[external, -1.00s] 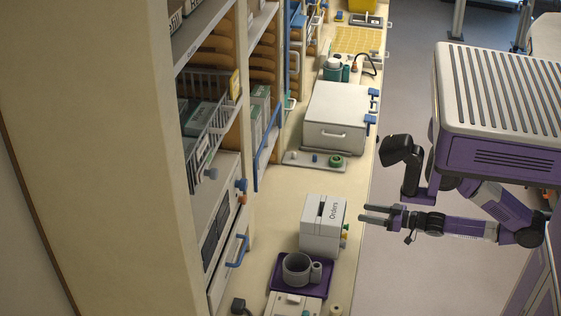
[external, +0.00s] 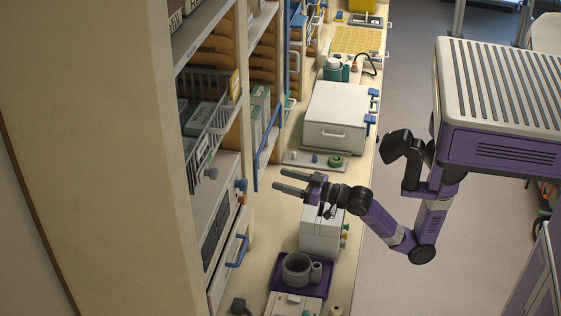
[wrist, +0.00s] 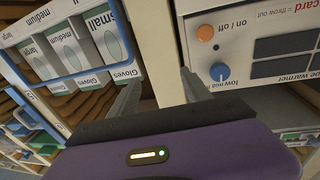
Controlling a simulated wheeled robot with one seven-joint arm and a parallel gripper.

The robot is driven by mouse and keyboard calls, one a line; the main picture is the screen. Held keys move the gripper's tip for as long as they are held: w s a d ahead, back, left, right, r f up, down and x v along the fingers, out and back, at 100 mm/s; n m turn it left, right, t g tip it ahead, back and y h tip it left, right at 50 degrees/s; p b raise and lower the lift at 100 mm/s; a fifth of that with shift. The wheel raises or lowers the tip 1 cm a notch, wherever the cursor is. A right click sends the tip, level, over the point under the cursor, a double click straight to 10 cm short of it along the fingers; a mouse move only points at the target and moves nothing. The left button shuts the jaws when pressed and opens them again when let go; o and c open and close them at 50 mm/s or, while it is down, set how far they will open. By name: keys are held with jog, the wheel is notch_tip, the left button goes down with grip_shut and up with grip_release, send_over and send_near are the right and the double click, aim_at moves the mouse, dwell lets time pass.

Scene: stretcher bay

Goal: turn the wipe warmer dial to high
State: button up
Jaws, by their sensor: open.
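The wipe warmer (external: 222,202) is a white appliance with dark panels, on the shelf unit at the left of the external view. Its blue dial (external: 241,185) sticks out from the front. In the wrist view the dial (wrist: 220,72) sits beside a "low mid" scale whose end is cut off, below an orange on/off knob (wrist: 205,33). I cannot tell its setting. My gripper (external: 279,179) is open and empty above the counter, to the right of the dial and apart from it. In the wrist view the dial lies to the right of my gripper (wrist: 160,74).
Glove boxes (wrist: 68,48) and a blue rail (wrist: 72,76) are left of the fingers in the wrist view. A white "Orders" box (external: 318,238) stands below my arm. A purple tray (external: 274,283) with a grey mug (external: 296,268) lies nearer. A white cabinet (external: 335,115) stands behind.

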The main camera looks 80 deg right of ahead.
aim_at(241, 184)
jog(key=w+a+r+n+y, duration=0.1)
jog(key=a+r+n+y, duration=0.3)
jog(key=a, duration=0.6)
jog(key=w+r+m+h+p, duration=0.1)
jog(key=w+m, duration=0.1)
jog(key=w, duration=0.5)
jog(key=shift+w+a, duration=0.2)
jog(key=shift+w, duration=0.1)
jog(key=shift+r, duration=0.1)
grip_shut()
